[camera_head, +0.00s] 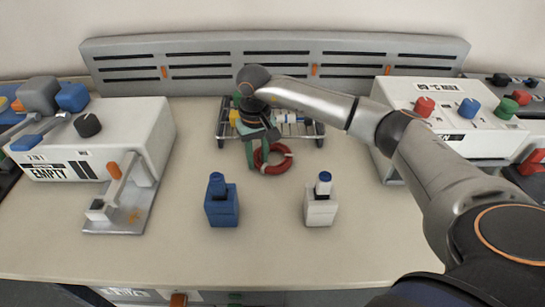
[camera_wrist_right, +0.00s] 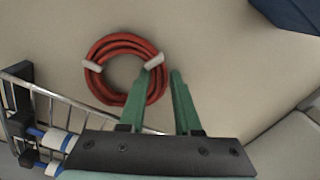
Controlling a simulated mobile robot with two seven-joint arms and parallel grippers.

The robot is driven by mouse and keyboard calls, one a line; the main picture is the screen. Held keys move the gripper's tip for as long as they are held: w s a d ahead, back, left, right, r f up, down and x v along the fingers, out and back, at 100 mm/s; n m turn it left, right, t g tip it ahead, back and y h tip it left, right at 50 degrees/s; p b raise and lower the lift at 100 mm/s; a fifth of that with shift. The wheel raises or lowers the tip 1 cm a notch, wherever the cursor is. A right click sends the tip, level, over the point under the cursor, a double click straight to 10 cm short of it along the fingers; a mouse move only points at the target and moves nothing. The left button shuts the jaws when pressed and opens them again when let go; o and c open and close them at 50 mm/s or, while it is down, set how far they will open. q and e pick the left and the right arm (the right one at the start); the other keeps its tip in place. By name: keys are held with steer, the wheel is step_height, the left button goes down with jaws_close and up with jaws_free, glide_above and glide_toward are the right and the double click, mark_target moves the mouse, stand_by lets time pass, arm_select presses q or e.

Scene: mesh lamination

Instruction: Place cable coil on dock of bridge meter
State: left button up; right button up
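The cable coil (camera_head: 283,166) is a red ring with white ties on the table, in front of a wire rack; it also shows in the right wrist view (camera_wrist_right: 106,92). My right gripper (camera_head: 258,163) has two green fingers pointing down at the coil. In the right wrist view its fingertips (camera_wrist_right: 164,72) stand apart on either side of one part of the ring, with a thin gap beside one finger. No label names the bridge meter; a white instrument reading EMPTY (camera_head: 120,125) with a low grey platform (camera_head: 128,212) stands at left. My left gripper is out of view.
The wire rack (camera_head: 318,132) with small parts stands behind the coil. A blue block (camera_head: 222,208) and a white block (camera_head: 320,210) stand in front. A white instrument with coloured knobs (camera_head: 440,122) is at right. A slotted grey panel (camera_head: 200,62) lines the back.

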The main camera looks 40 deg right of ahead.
jaws_close()
steer(key=shift+r, duration=0.2)
stand_by(0.4)
